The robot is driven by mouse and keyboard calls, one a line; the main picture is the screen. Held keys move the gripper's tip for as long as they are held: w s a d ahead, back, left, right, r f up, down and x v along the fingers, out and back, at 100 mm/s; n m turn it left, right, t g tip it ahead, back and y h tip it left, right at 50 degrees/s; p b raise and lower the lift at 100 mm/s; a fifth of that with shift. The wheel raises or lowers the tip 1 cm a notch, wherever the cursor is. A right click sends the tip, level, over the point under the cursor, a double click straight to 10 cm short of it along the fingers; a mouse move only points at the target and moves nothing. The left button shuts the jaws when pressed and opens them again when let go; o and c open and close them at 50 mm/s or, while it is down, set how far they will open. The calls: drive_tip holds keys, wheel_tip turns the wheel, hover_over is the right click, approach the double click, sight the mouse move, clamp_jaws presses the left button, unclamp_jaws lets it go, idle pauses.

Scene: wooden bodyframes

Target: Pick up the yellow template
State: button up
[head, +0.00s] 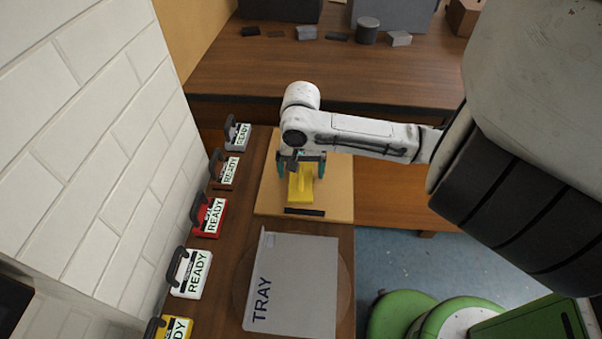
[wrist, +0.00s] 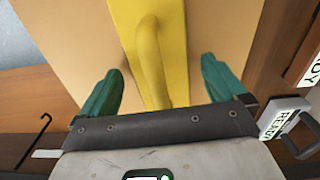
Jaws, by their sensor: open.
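The yellow template (head: 300,190) lies on a light wooden board (head: 336,203). A raised yellow handle runs along it. In the wrist view the template (wrist: 126,16) is straight ahead, its handle (wrist: 150,58) passing between my fingers. My gripper (head: 302,168) is over the template's far part in the head view. In the wrist view my gripper (wrist: 160,90) is open, with one green finger on each side of the handle and a gap on both sides. Part of the template is hidden by my gripper.
A grey tray (head: 310,285) marked TRAY sits nearer than the board. A dark strip (head: 304,212) lies by the board's near edge. Several handled blocks marked READY, including a red one (head: 209,217), line the left beside the white brick wall (head: 90,120).

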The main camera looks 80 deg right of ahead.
drive_tip(key=shift+c, duration=0.5)
drive_tip(key=c, duration=1.5)
drive_tip(key=shift+o, duration=0.2)
drive_tip(key=shift+r, duration=0.1)
